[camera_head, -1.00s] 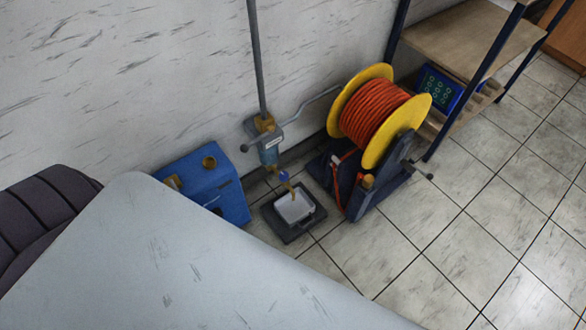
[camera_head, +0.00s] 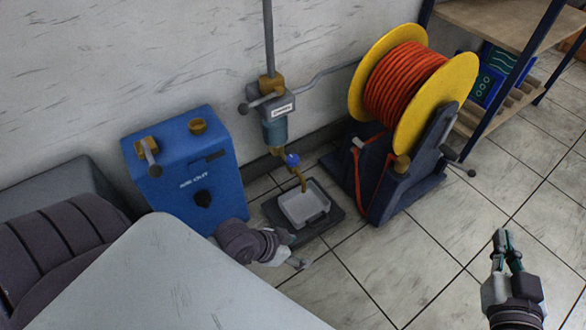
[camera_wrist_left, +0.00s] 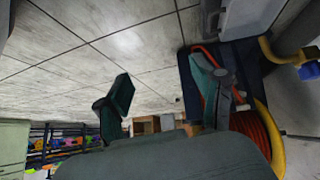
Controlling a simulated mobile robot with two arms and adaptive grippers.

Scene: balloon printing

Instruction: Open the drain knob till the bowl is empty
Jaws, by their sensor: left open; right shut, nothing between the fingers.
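The blue drain knob (camera_head: 292,159) sits on a brass drain fitting (camera_head: 302,180) below the filter bowl (camera_head: 275,131). The bowl is grey-teal, and I cannot tell its liquid level. In the left wrist view the blue knob (camera_wrist_left: 309,71) is at the right edge. My left gripper (camera_head: 298,264) is low in front of the drain tray, apart from the knob. The left wrist view shows its fingers (camera_wrist_left: 163,88) spread with nothing between them. My right gripper (camera_head: 506,243) is shut and empty at the lower right, far from the knob.
A white tray (camera_head: 292,207) on a dark base lies under the drain. A blue box (camera_head: 180,180) stands to the left, and an orange hose reel (camera_head: 404,86) close to the right. A pale surface (camera_head: 150,275) fills the lower left. Tiled floor is free at front right.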

